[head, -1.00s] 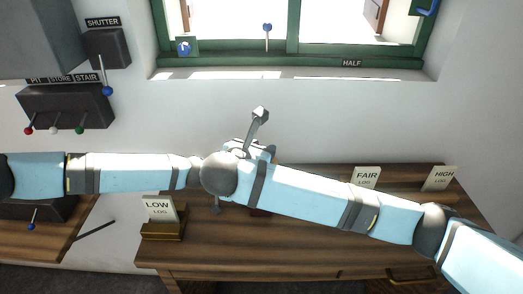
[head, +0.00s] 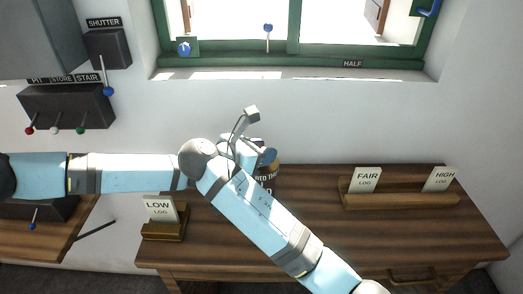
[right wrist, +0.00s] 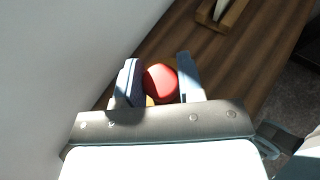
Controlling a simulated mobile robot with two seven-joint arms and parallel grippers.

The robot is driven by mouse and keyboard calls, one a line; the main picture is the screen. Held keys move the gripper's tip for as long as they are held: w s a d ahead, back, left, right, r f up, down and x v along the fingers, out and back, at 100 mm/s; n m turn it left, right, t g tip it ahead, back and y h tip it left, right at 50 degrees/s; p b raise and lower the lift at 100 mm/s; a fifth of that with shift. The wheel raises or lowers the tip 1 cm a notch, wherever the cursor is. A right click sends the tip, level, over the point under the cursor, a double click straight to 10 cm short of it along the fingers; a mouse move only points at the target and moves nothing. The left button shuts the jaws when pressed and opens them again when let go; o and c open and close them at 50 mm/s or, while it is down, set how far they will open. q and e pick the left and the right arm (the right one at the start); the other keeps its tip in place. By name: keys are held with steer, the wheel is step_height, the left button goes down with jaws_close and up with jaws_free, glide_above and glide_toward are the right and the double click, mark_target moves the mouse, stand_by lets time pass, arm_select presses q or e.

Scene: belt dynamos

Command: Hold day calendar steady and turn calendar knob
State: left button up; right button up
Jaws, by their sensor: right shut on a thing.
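The day calendar (head: 268,180) stands on the desk, behind my right arm in the head view. Only its upper right part shows, with an orange top and dark lettering; the rest is hidden. My right gripper (head: 250,153) is at the calendar's top. In the right wrist view, a round red knob (right wrist: 160,82) sits between the two fingers of my right gripper (right wrist: 158,62), which is shut on it.
A LOW log card (head: 159,208) stands in a wooden holder left of the calendar. FAIR (head: 367,178) and HIGH (head: 440,178) cards stand in a wooden rack (head: 400,202) at right. Lever boxes (head: 66,106) hang on the left wall. The desk's front right is clear.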

steer(key=shift+d+f, duration=0.15)
steer(key=shift+d, duration=0.05)
steer(key=o, duration=0.9)
steer(key=shift+a, duration=0.15)
